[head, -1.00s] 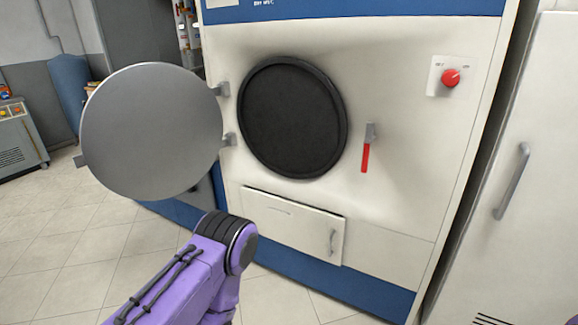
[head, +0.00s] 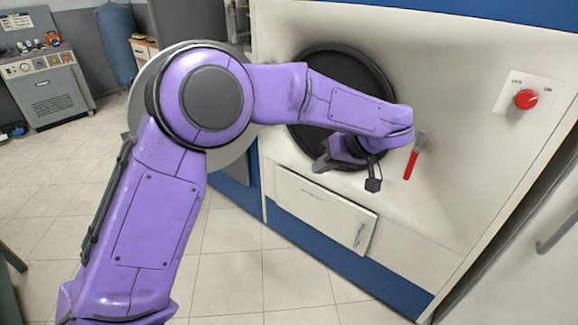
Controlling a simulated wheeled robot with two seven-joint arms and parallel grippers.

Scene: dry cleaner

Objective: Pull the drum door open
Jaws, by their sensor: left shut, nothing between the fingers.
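The round grey drum door (head: 228,152) stands swung open to the left of the machine. My left arm covers most of it, so its handle side is hidden. The dark round drum opening (head: 335,68) is uncovered, with my forearm crossing in front of it. My left gripper (head: 321,165) is in front of the lower part of the opening, to the right of the door and apart from its visible rim. It is shut and empty, its tips pointing left. My right gripper is not in view.
A red-handled lever (head: 411,164) is close to the right of my left wrist. A red knob (head: 526,99) is farther right on the machine front. A lower panel (head: 325,210) with a handle is below the opening. The tiled floor (head: 255,275) in front is clear.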

